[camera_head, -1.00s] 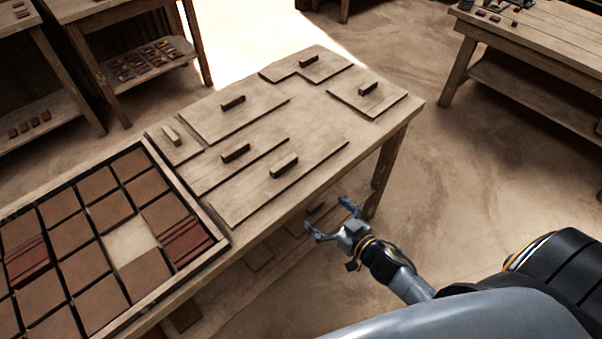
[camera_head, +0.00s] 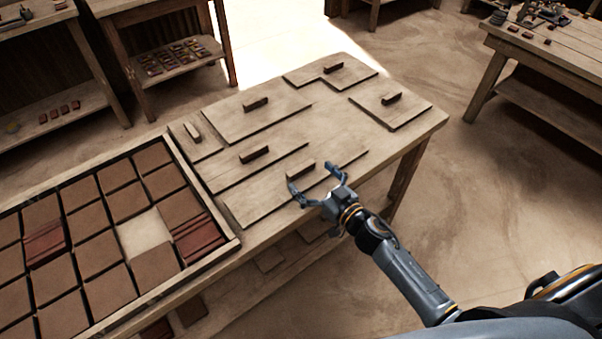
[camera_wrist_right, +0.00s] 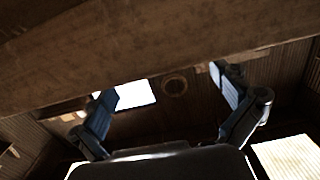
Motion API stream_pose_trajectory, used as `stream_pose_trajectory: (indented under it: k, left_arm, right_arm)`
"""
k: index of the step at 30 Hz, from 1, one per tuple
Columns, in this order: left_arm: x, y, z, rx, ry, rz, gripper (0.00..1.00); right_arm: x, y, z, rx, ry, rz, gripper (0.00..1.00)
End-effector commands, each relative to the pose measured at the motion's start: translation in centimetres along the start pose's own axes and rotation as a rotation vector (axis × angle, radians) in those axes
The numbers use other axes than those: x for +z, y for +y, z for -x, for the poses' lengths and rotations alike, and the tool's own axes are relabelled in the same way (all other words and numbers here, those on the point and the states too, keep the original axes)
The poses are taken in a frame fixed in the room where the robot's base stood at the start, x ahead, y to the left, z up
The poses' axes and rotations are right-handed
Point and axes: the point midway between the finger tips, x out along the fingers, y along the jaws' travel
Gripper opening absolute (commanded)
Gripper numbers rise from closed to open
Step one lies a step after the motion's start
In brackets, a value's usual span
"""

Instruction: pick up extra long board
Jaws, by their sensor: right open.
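Several flat wooden boards with block handles lie on the wooden table. The longest looks like the front one, the extra long board (camera_head: 258,204), with a dark handle (camera_head: 301,169) near its middle. My right gripper (camera_head: 312,178) is open and empty at the table's front edge. In the head view its fingers overlap the front of this board and lie just before the handle. I cannot tell whether they touch. In the right wrist view the open fingers (camera_wrist_right: 165,92) point toward a wooden edge (camera_wrist_right: 150,50) across the top. My left gripper is not in view.
A framed tray (camera_head: 207,211) of brown tiles stands at the left of the table. Other handled boards lie behind, such as a middle one (camera_head: 232,172) and a right one (camera_head: 405,111). A lower shelf (camera_head: 240,295) runs under the table. Floor is free at right.

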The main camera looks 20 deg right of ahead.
Motion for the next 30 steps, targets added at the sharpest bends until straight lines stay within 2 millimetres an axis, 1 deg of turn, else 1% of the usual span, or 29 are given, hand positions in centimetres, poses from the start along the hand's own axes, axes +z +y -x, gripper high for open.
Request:
stream_pose_trajectory:
  k: [1, 3, 6, 10, 16, 17, 18, 20, 21, 23, 24, 26, 27, 30]
  left_arm:
    - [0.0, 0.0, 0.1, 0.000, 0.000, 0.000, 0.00]
    - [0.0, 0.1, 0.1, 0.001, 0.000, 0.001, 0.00]
    - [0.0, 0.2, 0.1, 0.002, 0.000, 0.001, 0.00]
    - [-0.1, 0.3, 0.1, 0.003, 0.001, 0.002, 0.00]
    - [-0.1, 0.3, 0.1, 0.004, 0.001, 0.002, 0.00]
    - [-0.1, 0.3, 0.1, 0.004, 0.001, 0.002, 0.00]
    - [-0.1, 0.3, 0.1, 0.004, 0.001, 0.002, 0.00]
    - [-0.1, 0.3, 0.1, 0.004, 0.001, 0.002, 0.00]
    - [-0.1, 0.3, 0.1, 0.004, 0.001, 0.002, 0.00]
    - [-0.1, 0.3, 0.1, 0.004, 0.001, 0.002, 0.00]
    - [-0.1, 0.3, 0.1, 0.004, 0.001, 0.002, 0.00]
    - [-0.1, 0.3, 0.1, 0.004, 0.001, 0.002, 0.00]
    - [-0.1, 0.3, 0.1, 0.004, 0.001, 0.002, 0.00]
    - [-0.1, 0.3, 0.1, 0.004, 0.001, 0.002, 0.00]
  right_arm:
    - [-0.1, -0.1, -0.9, 0.000, 0.003, -0.002, 1.00]
    - [0.1, -0.1, -2.1, 0.001, 0.003, -0.002, 1.00]
    - [0.2, -0.1, -3.4, 0.001, 0.002, -0.001, 1.00]
    - [0.2, -0.1, -4.1, 0.000, 0.000, 0.000, 1.00]
    - [0.3, -0.1, -4.1, 0.000, 0.000, 0.000, 1.00]
    - [0.3, -0.1, -4.1, 0.000, 0.000, 0.000, 0.96]
    - [0.3, -0.1, -4.1, 0.000, 0.000, 0.000, 0.88]
    - [0.3, -0.1, -4.1, 0.000, 0.000, 0.000, 0.76]
    - [0.3, -0.1, -4.1, 0.000, 0.000, 0.000, 0.67]
    - [0.3, -0.1, -4.1, 0.000, 0.000, 0.000, 0.55]
    - [0.3, -0.1, -4.1, 0.000, 0.000, 0.000, 0.47]
    - [0.3, -0.1, -4.1, 0.000, 0.000, 0.000, 0.35]
    - [0.1, -0.1, -4.1, 0.000, 0.003, 0.000, 0.33]
    - [0.1, -0.1, -4.1, 0.000, 0.003, 0.000, 0.33]
